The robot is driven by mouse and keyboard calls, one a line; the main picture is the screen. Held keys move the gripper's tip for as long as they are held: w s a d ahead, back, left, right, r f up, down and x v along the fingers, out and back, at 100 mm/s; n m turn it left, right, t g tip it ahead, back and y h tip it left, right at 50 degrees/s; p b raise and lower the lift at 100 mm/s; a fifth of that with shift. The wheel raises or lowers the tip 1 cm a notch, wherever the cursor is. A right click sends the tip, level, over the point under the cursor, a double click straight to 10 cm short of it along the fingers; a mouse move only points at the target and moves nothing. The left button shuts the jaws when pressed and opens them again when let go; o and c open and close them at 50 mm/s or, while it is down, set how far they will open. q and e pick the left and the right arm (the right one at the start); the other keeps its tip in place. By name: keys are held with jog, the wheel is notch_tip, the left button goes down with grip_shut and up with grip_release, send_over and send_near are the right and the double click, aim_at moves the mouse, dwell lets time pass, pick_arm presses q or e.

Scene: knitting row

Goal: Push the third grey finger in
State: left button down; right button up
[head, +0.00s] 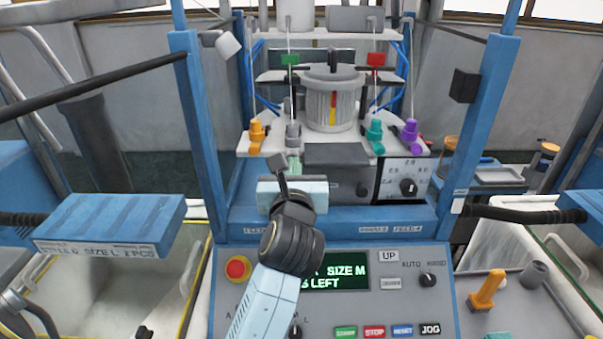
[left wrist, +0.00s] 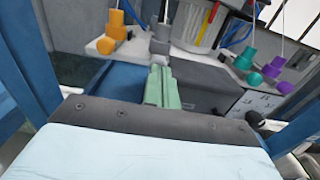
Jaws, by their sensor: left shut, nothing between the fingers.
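A grey finger (head: 293,136) stands on the front edge of the white machine plate, between an orange finger (head: 256,134) and a teal finger (head: 374,136); a purple finger (head: 410,134) is at the right end. In the left wrist view the grey finger (left wrist: 162,38) is just beyond my green fingertips. My left gripper (head: 294,164) is shut and empty, pointing at the grey finger from the front. Its fingertips (left wrist: 161,84) lie together. I cannot tell whether they touch the finger. My right gripper is not in view.
A grey cylinder (head: 333,105) stands on the plate behind the fingers. A dark grey box (head: 336,154) sits just right of my fingertips. Below is a control panel (head: 385,312) with a lit screen. Blue posts (head: 207,130) flank the machine.

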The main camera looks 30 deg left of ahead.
aim_at(293, 154)
pick_arm(q)
jog(key=p+x, duration=0.1)
jog(key=x, duration=0.2)
jog(key=shift+w+a+r, duration=0.1)
jog(key=shift+a+r, duration=0.05)
jog(key=shift+a, duration=0.05)
jog(key=shift+r, duration=0.1)
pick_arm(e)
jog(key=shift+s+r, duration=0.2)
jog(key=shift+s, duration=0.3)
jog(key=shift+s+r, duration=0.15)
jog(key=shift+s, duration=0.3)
